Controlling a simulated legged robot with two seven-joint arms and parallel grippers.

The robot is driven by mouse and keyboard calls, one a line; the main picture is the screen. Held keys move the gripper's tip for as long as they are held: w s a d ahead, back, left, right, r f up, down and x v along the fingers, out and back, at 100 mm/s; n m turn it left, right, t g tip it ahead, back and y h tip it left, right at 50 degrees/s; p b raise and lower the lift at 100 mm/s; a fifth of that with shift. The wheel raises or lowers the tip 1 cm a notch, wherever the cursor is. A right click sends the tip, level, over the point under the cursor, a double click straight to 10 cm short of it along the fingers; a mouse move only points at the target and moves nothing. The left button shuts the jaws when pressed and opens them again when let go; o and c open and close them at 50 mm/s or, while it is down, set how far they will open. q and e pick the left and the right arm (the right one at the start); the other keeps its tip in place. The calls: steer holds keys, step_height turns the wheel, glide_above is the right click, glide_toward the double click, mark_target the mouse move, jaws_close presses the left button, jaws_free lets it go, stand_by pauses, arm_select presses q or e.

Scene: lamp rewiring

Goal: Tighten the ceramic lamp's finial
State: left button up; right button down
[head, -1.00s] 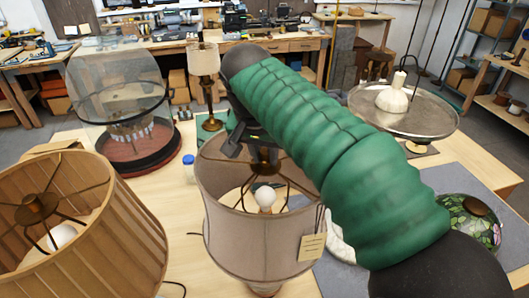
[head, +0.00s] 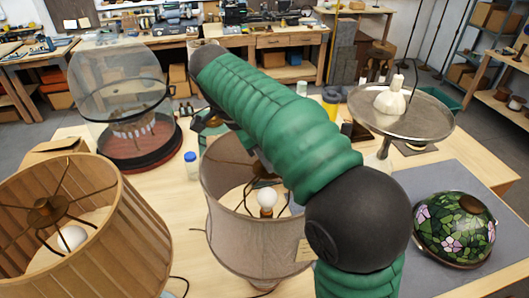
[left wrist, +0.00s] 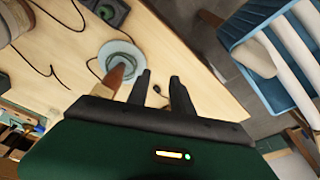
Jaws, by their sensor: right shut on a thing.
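The lamp with the beige fabric shade (head: 225,215) stands in the middle of the head view. Its lit bulb (head: 266,198) shows through the open top, and its base is mostly hidden below the shade. My right arm crosses over the shade from the lower right. My right gripper (head: 246,142) is shut at the shade's top, largely hidden behind the arm. The finial is hidden, so I cannot see how the fingers sit on it. My left gripper (left wrist: 160,76) is open and empty over the table in the left wrist view.
A wooden-slat shade (head: 130,235) stands left. A glass dome (head: 115,80) stands behind it. A blue-capped bottle (head: 191,168) is beside the beige shade. A metal tray stand (head: 425,120) and a stained-glass shade (head: 455,225) stand right. A coiled cord (left wrist: 120,58) lies near my left gripper.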

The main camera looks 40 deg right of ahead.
steer(key=shift+r+m+g+p, duration=0.1)
steer(key=shift+m+g+p, duration=0.25)
steer(key=shift+m, duration=0.75)
steer(key=c, duration=1.4)
jaws_free()
steer(key=shift+c, duration=0.2)
steer(key=shift+o, duration=1.2)
steer(key=shift+s, duration=0.1)
steer(key=p+v, duration=0.8)
steer(key=v, duration=0.9)
steer(key=shift+d, duration=0.2)
